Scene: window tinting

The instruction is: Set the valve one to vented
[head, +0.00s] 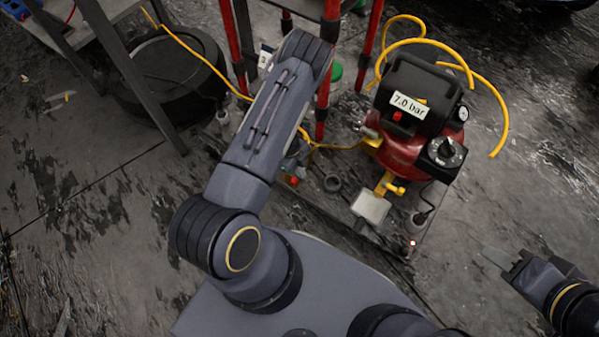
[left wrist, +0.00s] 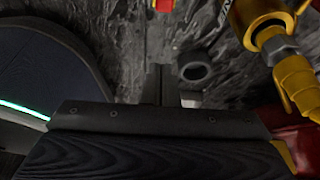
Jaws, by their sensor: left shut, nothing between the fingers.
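No label reading valve one is legible. Yellow fittings sit at the compressor: a yellow piece (head: 393,186) at its front and another yellow fitting (head: 372,144) at its left. In the left wrist view a yellow fitting with a grey nut (left wrist: 270,28) and a ribbed yellow part (left wrist: 298,85) show at upper right. I cannot tell the valve's setting. My left gripper (left wrist: 160,84) is shut and empty, apart from and left of these fittings; in the head view my arm mostly hides it. My right gripper (head: 500,259) is at lower right, away from the compressor; its jaw state is unclear.
The red and black compressor (head: 400,150) carries a "7.0 bar" sign (head: 408,105), a black dial (head: 446,152) and a gauge (head: 462,113). Red posts (head: 233,50), a tyre (head: 180,80) and yellow hoses (head: 495,95) surround it. Floor at the right is mostly clear.

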